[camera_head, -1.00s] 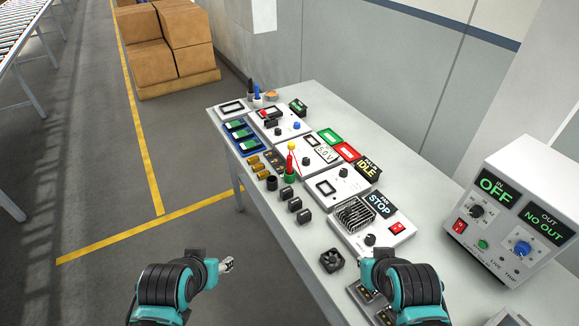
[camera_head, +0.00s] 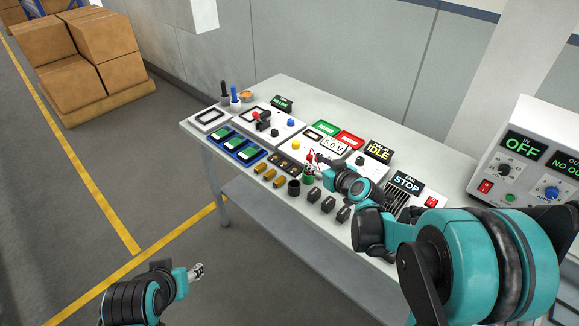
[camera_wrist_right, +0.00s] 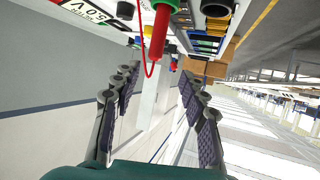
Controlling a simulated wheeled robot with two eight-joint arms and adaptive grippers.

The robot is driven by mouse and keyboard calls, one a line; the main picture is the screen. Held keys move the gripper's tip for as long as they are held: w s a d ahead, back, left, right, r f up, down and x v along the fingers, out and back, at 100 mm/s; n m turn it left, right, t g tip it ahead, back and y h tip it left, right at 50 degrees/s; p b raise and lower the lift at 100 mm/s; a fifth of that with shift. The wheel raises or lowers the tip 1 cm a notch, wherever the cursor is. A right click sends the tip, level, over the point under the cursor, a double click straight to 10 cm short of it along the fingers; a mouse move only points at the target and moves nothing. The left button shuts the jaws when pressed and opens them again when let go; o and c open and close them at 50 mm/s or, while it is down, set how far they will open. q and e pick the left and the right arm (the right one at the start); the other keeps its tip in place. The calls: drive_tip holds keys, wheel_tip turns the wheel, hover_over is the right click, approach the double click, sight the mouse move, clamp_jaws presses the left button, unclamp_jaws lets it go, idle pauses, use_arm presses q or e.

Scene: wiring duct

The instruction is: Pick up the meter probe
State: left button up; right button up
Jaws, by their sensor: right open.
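The meter probe is a red stick with a red wire, and its handle (camera_wrist_right: 158,35) shows at the top of the right wrist view, next to a green holder (camera_wrist_right: 169,8). In the head view my right gripper (camera_head: 322,164) is beside the probe. My left gripper (camera_head: 197,271) is off the table.
The meter panel (camera_head: 320,141) with a 5.0 V display stands behind the probe. A black cup (camera_head: 293,187) and several black blocks (camera_head: 328,205) line the front edge. A power supply (camera_head: 525,165) is at the right. Floor is free at the left.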

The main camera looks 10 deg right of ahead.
sight(311, 158)
drive_tip(key=shift+w+f+t, duration=0.3)
drive_tip(key=shift+w+f, duration=0.15)
drive_tip(key=shift+w, duration=0.25)
drive_tip(key=shift+d+b+x, duration=0.25)
drive_tip(key=shift+b+x, duration=0.35)
drive_tip(key=shift+x, duration=0.6)
drive_tip(key=b+x, duration=0.1)
drive_tip(key=x, duration=0.1)
drive_tip(key=b+x, duration=0.1)
drive_tip(key=x, duration=0.2)
drive_tip(key=shift+s+d+f, duration=0.1)
drive_tip(key=shift+f, duration=0.15)
drive_tip(key=shift+s+r, duration=0.1)
drive_tip(key=shift+r, duration=0.05)
drive_tip(key=shift+c, duration=0.8)
use_arm(q)
drive_tip(key=f, duration=0.3)
drive_tip(key=shift+a, duration=0.25)
use_arm(e)
clamp_jaws()
